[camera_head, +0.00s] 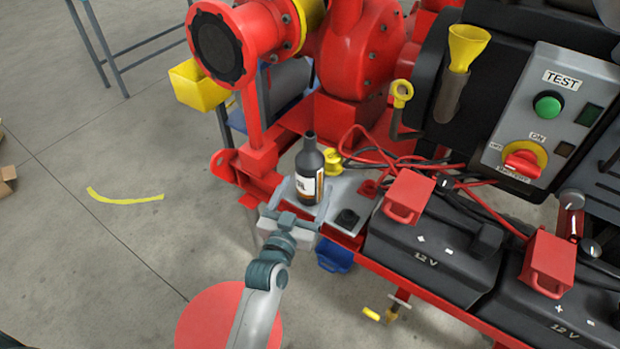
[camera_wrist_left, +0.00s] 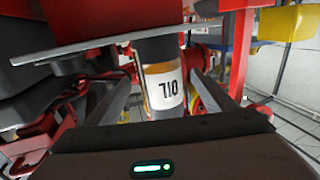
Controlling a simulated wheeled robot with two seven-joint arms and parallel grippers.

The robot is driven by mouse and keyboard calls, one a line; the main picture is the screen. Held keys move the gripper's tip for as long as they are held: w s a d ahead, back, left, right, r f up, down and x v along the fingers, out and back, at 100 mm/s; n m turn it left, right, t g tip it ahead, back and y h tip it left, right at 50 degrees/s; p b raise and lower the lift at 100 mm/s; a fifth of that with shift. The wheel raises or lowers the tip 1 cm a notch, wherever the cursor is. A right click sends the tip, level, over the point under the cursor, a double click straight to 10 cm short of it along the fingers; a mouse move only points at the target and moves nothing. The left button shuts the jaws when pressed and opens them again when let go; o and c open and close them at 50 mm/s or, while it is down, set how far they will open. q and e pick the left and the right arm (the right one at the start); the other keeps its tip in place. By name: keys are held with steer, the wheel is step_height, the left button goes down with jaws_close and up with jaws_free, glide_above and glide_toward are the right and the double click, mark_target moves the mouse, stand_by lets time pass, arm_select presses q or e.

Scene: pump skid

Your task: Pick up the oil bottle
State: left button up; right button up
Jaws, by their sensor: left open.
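The oil bottle (camera_head: 308,172) is dark with an orange and white label. It stands upright on a grey plate (camera_head: 345,190) at the red skid's front left corner. My left gripper (camera_head: 297,208) is open just in front of the bottle's lower part. My right gripper is not in view.
A yellow part (camera_head: 332,161) and a black knob (camera_head: 347,218) are close to the bottle. Red cables (camera_head: 385,155) and batteries (camera_head: 432,255) lie to the right. The red pump (camera_head: 350,50) rises behind. Open floor (camera_head: 90,240) is on the left.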

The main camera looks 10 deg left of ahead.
mark_target(310, 179)
arm_select(q)
steer(key=w, duration=0.4)
steer(key=shift+d+f, duration=0.15)
steer(key=shift+f, duration=0.05)
steer(key=shift+r, duration=0.1)
steer(key=c, duration=1.3)
